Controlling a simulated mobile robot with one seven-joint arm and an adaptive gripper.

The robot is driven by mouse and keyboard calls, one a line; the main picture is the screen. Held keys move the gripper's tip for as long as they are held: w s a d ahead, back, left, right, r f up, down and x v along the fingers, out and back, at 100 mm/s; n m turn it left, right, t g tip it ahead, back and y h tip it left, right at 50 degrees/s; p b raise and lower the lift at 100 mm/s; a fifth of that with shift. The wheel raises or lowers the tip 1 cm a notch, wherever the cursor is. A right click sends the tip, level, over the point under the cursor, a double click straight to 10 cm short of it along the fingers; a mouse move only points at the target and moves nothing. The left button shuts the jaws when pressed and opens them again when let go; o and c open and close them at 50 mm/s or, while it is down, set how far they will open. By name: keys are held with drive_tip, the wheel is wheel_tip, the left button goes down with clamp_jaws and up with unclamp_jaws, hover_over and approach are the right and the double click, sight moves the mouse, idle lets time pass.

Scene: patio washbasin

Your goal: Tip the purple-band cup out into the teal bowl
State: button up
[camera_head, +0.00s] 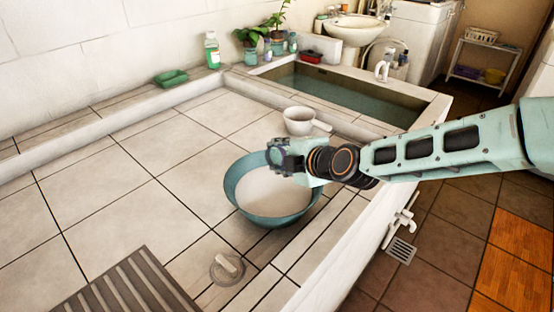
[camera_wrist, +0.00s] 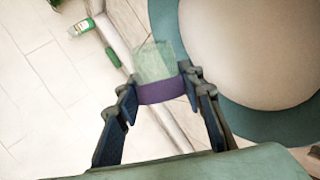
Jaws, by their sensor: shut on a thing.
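The purple-band cup, with a translucent pale green body and a purple band (camera_wrist: 162,91), is between the fingers of my gripper (camera_wrist: 160,88) in the wrist view. My gripper is shut on it at the band. What the cup holds cannot be made out. The teal bowl (camera_head: 275,220) stands on the tiled ledge in the head view, its inside pale. In the wrist view the bowl's teal rim (camera_wrist: 236,116) is right of the cup. In the head view my gripper (camera_head: 280,156) is over the bowl's far right side, and the cup is hard to make out there.
A white handled pot (camera_head: 300,120) stands just behind the bowl. A slatted grey mat (camera_head: 125,290) and a round drain cover (camera_head: 228,268) lie in front. A water basin (camera_head: 340,90) is behind. The tiles left of the bowl are clear.

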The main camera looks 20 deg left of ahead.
drive_tip(key=shift+f+n+t+b, duration=0.3)
drive_tip(key=shift+n+t+b, duration=0.4)
drive_tip(key=shift+b, duration=1.6)
drive_tip(key=shift+f+n+t+b, duration=0.3)
drive_tip(key=shift+n+t+b, duration=0.35)
drive_tip(key=shift+b, duration=1.6)
drive_tip(key=shift+r+n+t+b, duration=0.25)
drive_tip(key=shift+n+t+b, duration=0.75)
drive_tip(key=shift+b, duration=2.95)
drive_tip(key=shift+a+r+n+b, duration=0.1)
drive_tip(key=shift+r+n+b, duration=0.15)
drive_tip(key=shift+r+b, duration=0.05)
